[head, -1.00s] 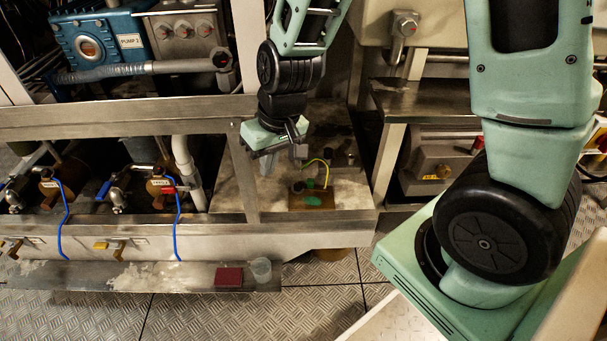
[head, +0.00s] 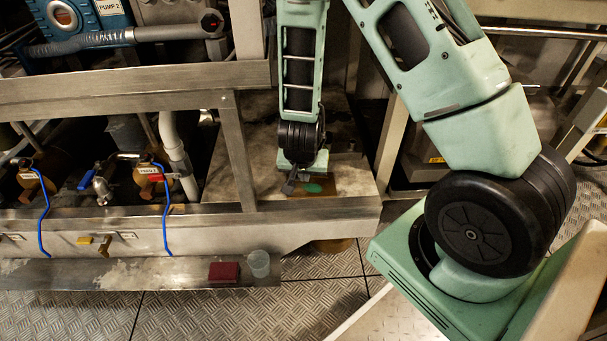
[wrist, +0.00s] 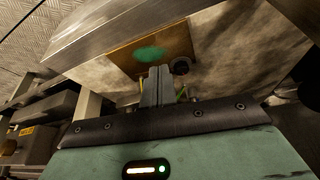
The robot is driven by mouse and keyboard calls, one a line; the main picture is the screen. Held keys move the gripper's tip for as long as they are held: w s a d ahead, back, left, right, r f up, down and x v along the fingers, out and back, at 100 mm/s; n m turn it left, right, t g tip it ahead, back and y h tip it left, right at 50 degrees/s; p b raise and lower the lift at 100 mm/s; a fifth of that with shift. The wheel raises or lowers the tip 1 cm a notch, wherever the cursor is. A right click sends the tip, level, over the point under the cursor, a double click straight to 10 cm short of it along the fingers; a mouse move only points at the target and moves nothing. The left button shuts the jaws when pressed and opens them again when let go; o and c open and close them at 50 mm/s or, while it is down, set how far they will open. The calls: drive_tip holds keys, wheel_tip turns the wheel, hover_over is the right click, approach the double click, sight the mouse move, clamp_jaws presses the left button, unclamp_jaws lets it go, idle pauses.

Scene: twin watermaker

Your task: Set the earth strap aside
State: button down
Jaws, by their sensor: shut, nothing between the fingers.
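The earth strap (wrist: 182,95) shows only as a short bit of yellow-green wire in the wrist view, beside and partly behind my gripper's fingers. In the head view my arm hides it. My gripper (head: 290,186) is low over the left part of a brown plate (head: 328,187) with a green patch (head: 313,188). In the wrist view my gripper (wrist: 157,72) is shut, with its fingers together and nothing between them. The fingertips are close to the green patch (wrist: 149,53). A dark round stud (wrist: 180,66) is just right of them. Contact with the strap cannot be told.
A steel frame post (head: 239,150) stands left of my arm, and a rail (wrist: 120,32) crosses the wrist view. A red block (head: 224,271) and a clear cup (head: 259,263) sit on the low front ledge. Blue cables (head: 166,215) hang at the left.

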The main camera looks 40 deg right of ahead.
drive_tip(key=b+x, duration=0.1)
drive_tip(key=x, duration=0.3)
drive_tip(key=shift+s+f+b, duration=0.1)
drive_tip(key=shift+f+b, duration=0.05)
drive_tip(key=shift+b, duration=0.15)
drive_tip(key=shift+w+d+r, duration=0.3)
drive_tip(key=shift+w+d, duration=0.55)
drive_tip(key=shift+w, duration=0.1)
drive_tip(key=shift+w+d+r, duration=0.1)
drive_tip(key=shift+w+d, duration=0.4)
drive_tip(key=shift+w+r+m+p, duration=0.15)
drive_tip(key=shift+r+m+p, duration=0.15)
drive_tip(key=shift+p, duration=0.55)
drive_tip(key=shift+w+d+f+m+p, duration=0.1)
drive_tip(key=shift+w+f+m+p, duration=0.15)
drive_tip(key=shift+p, duration=0.4)
